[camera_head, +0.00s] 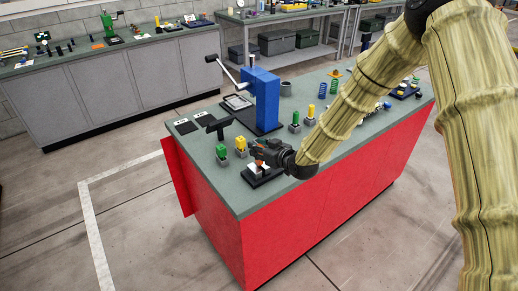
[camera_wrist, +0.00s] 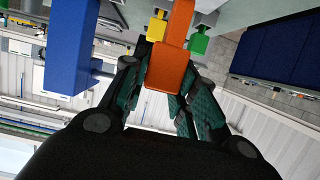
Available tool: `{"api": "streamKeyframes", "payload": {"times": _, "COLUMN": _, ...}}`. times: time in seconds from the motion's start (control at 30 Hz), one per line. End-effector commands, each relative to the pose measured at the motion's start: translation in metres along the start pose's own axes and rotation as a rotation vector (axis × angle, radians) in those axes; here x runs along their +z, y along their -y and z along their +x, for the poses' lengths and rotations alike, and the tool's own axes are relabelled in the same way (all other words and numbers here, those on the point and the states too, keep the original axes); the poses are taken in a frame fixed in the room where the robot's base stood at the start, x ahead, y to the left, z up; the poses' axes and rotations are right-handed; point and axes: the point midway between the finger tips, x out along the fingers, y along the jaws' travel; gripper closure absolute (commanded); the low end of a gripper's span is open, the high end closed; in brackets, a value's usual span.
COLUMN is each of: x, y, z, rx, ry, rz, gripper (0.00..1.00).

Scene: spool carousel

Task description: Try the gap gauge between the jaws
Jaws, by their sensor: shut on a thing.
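An orange piece (camera_wrist: 165,88), which I take for the gap gauge, is between the fingers of my gripper (camera_wrist: 172,92) in the wrist view. My gripper (camera_head: 262,152) is shut on it, low over the near left part of the red bench. Below the gripper in the head view is a dark base (camera_head: 263,180) with a pale part on it, perhaps the jaws' fixture. The gripper hides much of it. I cannot tell whether the gauge's far end touches it or lies between jaws.
Green (camera_head: 221,151) and yellow (camera_head: 241,144) pieces in grey holders stand close left of the gripper. A blue press (camera_head: 265,100) rises behind. Another green piece (camera_head: 295,117) and yellow piece (camera_head: 311,111) stand to the right. The bench's front edge is close.

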Motion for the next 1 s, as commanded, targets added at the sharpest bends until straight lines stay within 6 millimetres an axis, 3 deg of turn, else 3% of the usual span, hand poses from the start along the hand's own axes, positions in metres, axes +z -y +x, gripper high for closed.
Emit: {"api": "streamKeyframes", "payload": {"times": 1.0, "x": 0.0038, "y": 0.0000, "z": 0.0016, "rx": 0.000, "ry": -0.001, "rz": 0.000, "gripper": 0.91}}
